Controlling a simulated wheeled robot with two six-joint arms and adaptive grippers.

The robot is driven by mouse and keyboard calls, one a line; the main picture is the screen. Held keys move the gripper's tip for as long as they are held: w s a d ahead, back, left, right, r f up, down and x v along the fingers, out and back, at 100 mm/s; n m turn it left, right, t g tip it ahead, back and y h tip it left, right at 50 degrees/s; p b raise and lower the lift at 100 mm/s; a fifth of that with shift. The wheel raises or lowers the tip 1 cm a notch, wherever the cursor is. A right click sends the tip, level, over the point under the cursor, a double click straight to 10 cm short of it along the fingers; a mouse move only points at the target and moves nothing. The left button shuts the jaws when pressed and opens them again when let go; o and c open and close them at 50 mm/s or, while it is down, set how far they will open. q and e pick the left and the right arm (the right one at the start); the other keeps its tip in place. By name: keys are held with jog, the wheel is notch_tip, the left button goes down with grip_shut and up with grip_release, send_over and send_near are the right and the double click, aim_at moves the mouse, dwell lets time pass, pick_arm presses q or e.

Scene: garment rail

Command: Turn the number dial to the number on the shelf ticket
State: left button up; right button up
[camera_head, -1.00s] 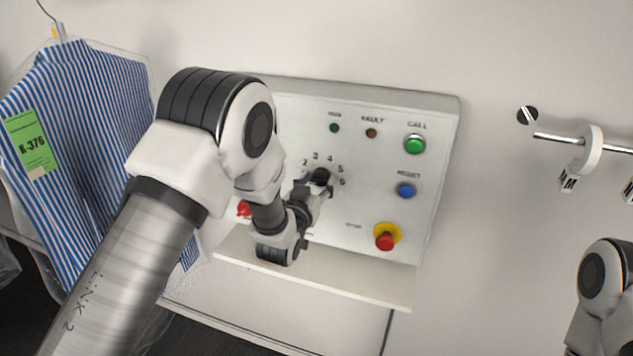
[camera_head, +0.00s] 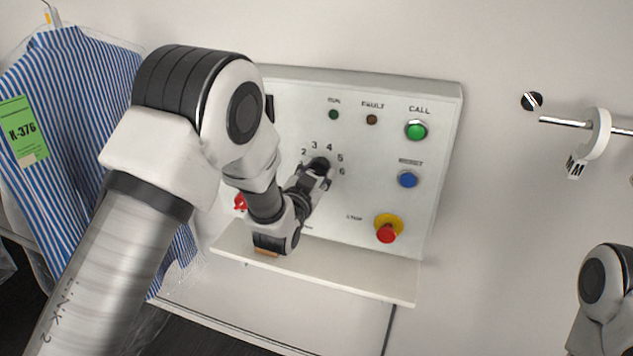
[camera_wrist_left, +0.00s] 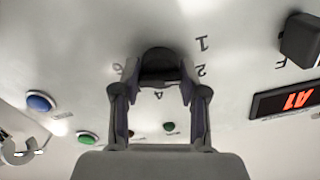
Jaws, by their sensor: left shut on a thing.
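The black number dial (camera_head: 319,163) is on the white control panel (camera_head: 385,180), with numbers 2 to 6 readable around its top and right. My left gripper (camera_head: 317,177) is shut on the dial. In the left wrist view the dial (camera_wrist_left: 160,60) sits between the two fingertips (camera_wrist_left: 160,88), with numbers 1 and 2 beside it. The fingers hide part of the dial, and I cannot tell which number it points to. I cannot make out a shelf ticket. My right arm shows at the right edge; its gripper is out of view.
The panel has a green button (camera_head: 416,131), a blue button (camera_head: 407,179), a red stop button on yellow (camera_head: 387,232) and a red part (camera_head: 240,202). A ledge (camera_head: 350,275) runs below. A striped shirt tagged K-376 (camera_head: 23,132) hangs left; a rail (camera_head: 565,123) is right.

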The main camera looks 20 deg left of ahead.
pick_arm(q)
jog(key=m+b, duration=0.5)
jog(key=m, duration=0.1)
jog(key=shift+f, duration=0.1)
jog(key=m+b, duration=0.3)
jog(key=m, duration=0.1)
jog(key=m+b, duration=0.2)
jog(key=m, duration=0.1)
jog(key=shift+m, duration=0.4)
jog(key=m+b, duration=0.2)
jog(key=m, duration=0.1)
jog(key=shift+b, duration=0.35)
jog(key=m+b, duration=0.2)
jog(key=m, duration=0.2)
jog(key=m+b, duration=0.1)
jog(key=m, duration=0.2)
jog(key=shift+m+b, duration=0.3)
jog(key=shift+b, duration=0.05)
jog(key=shift+m+b, duration=0.6)
jog(key=shift+m, duration=1)
